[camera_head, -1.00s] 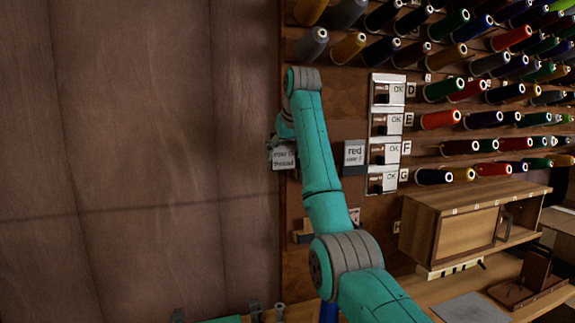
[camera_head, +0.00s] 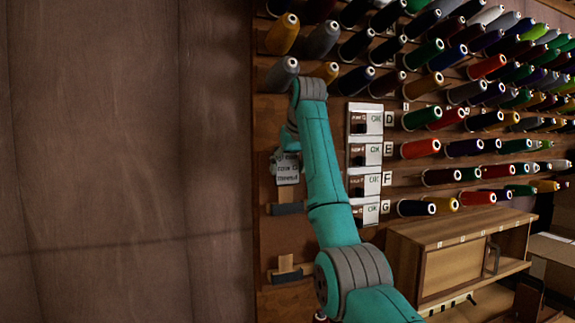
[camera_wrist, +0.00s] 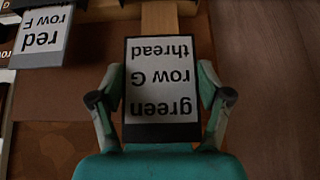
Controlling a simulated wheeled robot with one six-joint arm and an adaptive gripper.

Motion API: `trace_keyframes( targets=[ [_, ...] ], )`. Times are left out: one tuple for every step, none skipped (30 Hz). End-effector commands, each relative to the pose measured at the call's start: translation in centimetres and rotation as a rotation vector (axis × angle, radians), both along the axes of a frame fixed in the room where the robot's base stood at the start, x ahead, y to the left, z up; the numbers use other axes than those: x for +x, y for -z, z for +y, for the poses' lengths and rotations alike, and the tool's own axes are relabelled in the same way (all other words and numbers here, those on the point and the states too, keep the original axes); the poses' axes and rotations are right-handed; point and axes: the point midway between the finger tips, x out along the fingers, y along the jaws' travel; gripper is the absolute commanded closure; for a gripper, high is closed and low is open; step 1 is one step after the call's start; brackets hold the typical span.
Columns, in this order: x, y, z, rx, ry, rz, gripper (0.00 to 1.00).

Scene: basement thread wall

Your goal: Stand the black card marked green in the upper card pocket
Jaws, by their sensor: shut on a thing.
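The black card with a white label (camera_wrist: 160,88) reads "green row G thread", upside down in the wrist view. My gripper (camera_wrist: 160,97) is shut on it, one finger at each side edge. In the head view the card (camera_head: 286,170) is close to the board, at the left of my arm, which hides most of the gripper. The upper card pocket (camera_head: 286,209) shows as a dark strip just below the card. The card's lower edge appears a little above this strip; the depth between them is unclear.
A lower pocket (camera_head: 288,275) with a wooden back sits further down the board. A red row F card (camera_wrist: 42,35) is beside mine in the wrist view. Labelled OK boxes (camera_head: 365,153) and thread spools (camera_head: 420,149) are right of my arm. Bare wall panelling (camera_head: 120,150) fills the left.

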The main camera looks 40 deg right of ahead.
Motion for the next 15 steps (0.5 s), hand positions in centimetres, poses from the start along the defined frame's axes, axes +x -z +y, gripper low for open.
trace_keyframes(
  targets=[
    [0.0, 0.5, 0.0, 0.0, 0.0, 0.0, 0.42],
    [0.0, 0.7, 0.0, 0.0, 0.0, 0.0, 0.42],
    [0.0, 1.1, 0.0, 0.0, 0.0, 0.001, 0.42],
    [0.0, 1.4, 0.0, 0.0, 0.0, 0.001, 0.42],
    [0.0, 1.6, 0.0, 0.0, 0.0, 0.0, 0.42],
    [0.0, 1.9, 0.0, 0.0, 0.0, 0.0, 0.42],
    [0.0, 2.2, 0.0, 0.0, 0.0, 0.0, 0.42],
    [0.0, 2.5, 0.0, 0.0, 0.0, 0.001, 0.42],
    [0.0, 2.8, 0.0, 0.0, 0.0, 0.001, 0.42],
    [0.0, 3.1, 0.0, 0.0, 0.0, 0.0, 0.42],
    [0.0, 3.3, 0.0, 0.0, 0.0, 0.0, 0.42],
    [0.0, 3.7, 0.0, 0.0, 0.0, 0.0, 0.42],
    [0.0, 4.0, 0.0, 0.0, 0.0, 0.001, 0.42],
    [0.0, 4.2, 0.0, 0.0, 0.0, 0.001, 0.42],
    [0.0, 4.5, 0.0, 0.0, 0.0, 0.0, 0.42]
  ],
)
